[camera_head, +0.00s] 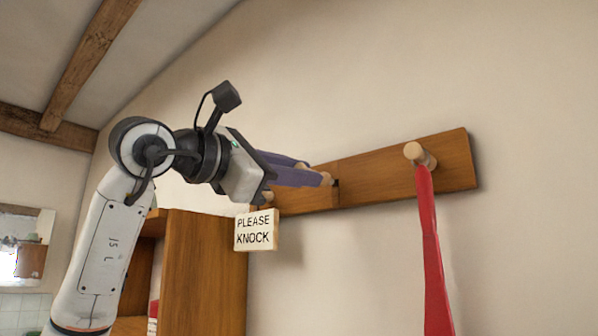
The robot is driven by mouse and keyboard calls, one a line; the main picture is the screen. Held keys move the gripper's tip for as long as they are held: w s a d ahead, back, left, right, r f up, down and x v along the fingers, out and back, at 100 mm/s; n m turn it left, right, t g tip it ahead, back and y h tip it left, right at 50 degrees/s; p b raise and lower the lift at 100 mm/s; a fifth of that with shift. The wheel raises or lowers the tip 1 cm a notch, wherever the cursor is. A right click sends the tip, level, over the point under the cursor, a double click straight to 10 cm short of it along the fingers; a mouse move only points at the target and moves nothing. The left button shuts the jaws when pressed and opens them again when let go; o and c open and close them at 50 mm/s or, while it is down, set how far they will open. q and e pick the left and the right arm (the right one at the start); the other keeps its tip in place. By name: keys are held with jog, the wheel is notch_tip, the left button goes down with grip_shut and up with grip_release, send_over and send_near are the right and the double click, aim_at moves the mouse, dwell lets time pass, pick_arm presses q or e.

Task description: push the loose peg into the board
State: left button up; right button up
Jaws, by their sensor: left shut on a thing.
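The wooden peg board (375,185) is fixed along the wall and slopes up to the right. My left gripper (308,172) reaches in from the left, its purple fingers in front of the left part of the board. It is shut on the loose peg (326,179), whose pale round end shows at the fingertips. A small dark patch lies on the board just right of that end. The fingers hide most of the peg, so I cannot tell whether it touches the board. My right gripper is not in view.
A red strap (431,250) hangs from a fixed peg (420,155) at the right. A "PLEASE KNOCK" sign (256,230) hangs at the board's left end, below my gripper. A wooden cabinet (205,270) stands at the lower left. The wall between sign and strap is clear.

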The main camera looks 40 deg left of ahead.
pick_arm(q)
jog(key=shift+x, duration=1.6)
jog(key=o, duration=0.9)
jog(key=shift+a+f, duration=0.15)
jog(key=shift+a, duration=0.05)
jog(key=b+v, duration=0.2)
jog(key=v, duration=0.8)
jog(key=shift+s, duration=0.15)
